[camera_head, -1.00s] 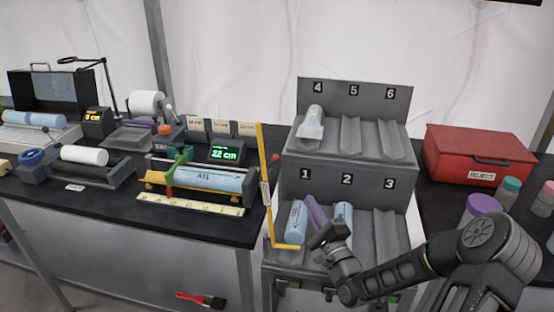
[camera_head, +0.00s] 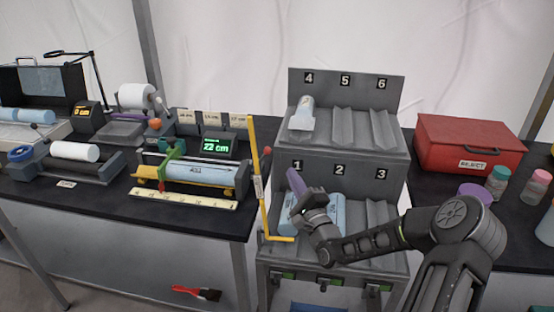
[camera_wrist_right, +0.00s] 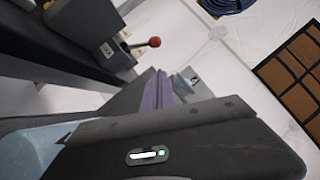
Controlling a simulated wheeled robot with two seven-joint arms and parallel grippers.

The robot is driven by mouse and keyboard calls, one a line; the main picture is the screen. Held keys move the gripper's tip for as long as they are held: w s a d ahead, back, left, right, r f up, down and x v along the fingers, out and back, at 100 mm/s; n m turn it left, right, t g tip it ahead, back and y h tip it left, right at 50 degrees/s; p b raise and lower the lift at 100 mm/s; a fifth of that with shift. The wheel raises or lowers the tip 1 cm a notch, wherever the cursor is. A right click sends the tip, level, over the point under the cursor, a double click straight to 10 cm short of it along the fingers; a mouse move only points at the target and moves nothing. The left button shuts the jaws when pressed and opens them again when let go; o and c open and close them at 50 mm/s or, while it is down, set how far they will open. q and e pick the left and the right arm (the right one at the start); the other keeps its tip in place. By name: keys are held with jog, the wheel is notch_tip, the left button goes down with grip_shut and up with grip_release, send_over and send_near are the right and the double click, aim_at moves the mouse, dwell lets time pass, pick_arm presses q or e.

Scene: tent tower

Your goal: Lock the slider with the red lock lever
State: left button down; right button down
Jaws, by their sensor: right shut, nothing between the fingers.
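The measuring device stands on the black table at the left, with a green slider (camera_head: 172,162) over a light blue roll (camera_head: 196,172) and a green display (camera_head: 216,146) reading 22 cm. A red lever knob (camera_head: 266,150) shows to the right of the display, beside the yellow upright bar; it also shows in the wrist view (camera_wrist_right: 154,42), on a thin arm from a grey block. My right gripper (camera_head: 293,174) is shut and empty, its purple fingers pointing up and left over slot 1 of the rack, below and right of the knob, apart from it. My left gripper is out of view.
A grey stepped rack (camera_head: 348,165) numbered 1 to 6 holds light blue rolls under my right arm and in slot 4. The yellow L-shaped bar (camera_head: 257,180) stands between table and rack. A red box (camera_head: 468,143) and jars are at the right.

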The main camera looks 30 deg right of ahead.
aim_at(270, 151)
jog(key=w+a+r+p, duration=0.1)
jog(key=w+a+r, duration=0.1)
jog(key=w, duration=0.4)
jog(key=shift+r+p, duration=0.35)
jog(key=r+n, duration=0.1)
jog(key=a+n+g+y+p, duration=0.1)
jog(key=n, duration=0.1)
jog(key=shift+w+r, duration=0.4)
jog(key=shift+f+g, duration=0.1)
jog(key=shift+g, duration=0.2)
